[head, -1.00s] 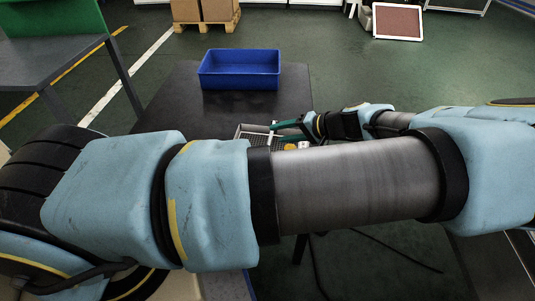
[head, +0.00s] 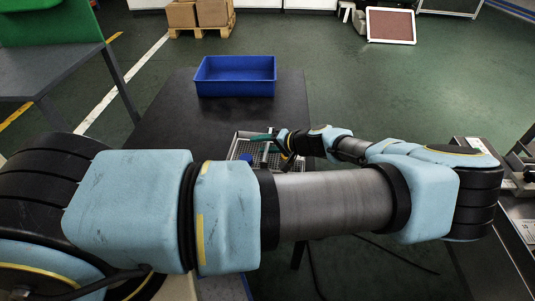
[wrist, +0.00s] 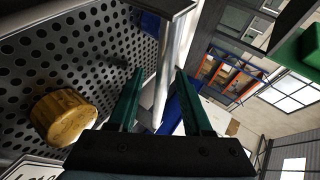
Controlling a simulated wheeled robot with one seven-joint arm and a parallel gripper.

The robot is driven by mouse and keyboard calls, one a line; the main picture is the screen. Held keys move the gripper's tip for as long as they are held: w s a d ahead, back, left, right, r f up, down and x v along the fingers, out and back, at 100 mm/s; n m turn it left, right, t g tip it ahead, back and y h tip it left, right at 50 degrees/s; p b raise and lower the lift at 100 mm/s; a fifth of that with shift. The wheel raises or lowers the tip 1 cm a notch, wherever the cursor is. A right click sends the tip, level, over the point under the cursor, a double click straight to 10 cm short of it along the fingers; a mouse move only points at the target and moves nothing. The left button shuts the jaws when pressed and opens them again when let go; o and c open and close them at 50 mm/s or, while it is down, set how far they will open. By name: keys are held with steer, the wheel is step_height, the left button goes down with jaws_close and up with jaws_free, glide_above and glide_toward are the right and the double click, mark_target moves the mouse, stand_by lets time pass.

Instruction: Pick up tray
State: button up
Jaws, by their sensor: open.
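The tray (head: 236,150) is a metal one with a perforated floor. It sits on the dark table, partly hidden behind my arm in the head view. In the wrist view its holed floor (wrist: 85,82) fills the left side, with a yellow-brown round piece (wrist: 64,115) on it. A bright metal bar (wrist: 168,65), apparently the tray's handle, shows between my green fingers. My gripper (wrist: 160,74) is open, one finger on each side of this bar in the picture; contact cannot be told. In the head view my gripper (head: 266,145) is at the tray's right part.
A blue bin (head: 235,88) stands at the back of the dark table (head: 170,120). A blue object (head: 245,157) shows at the tray. A grey table (head: 45,75) is at the left, and a rack with shelves (head: 510,185) at the right edge. Boxes on a pallet stand behind.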

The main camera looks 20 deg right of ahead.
steer(key=shift+w+a+f, duration=0.1)
steer(key=shift+w+f, duration=0.1)
steer(key=shift+c, duration=0.4)
jaws_close()
stand_by(0.9)
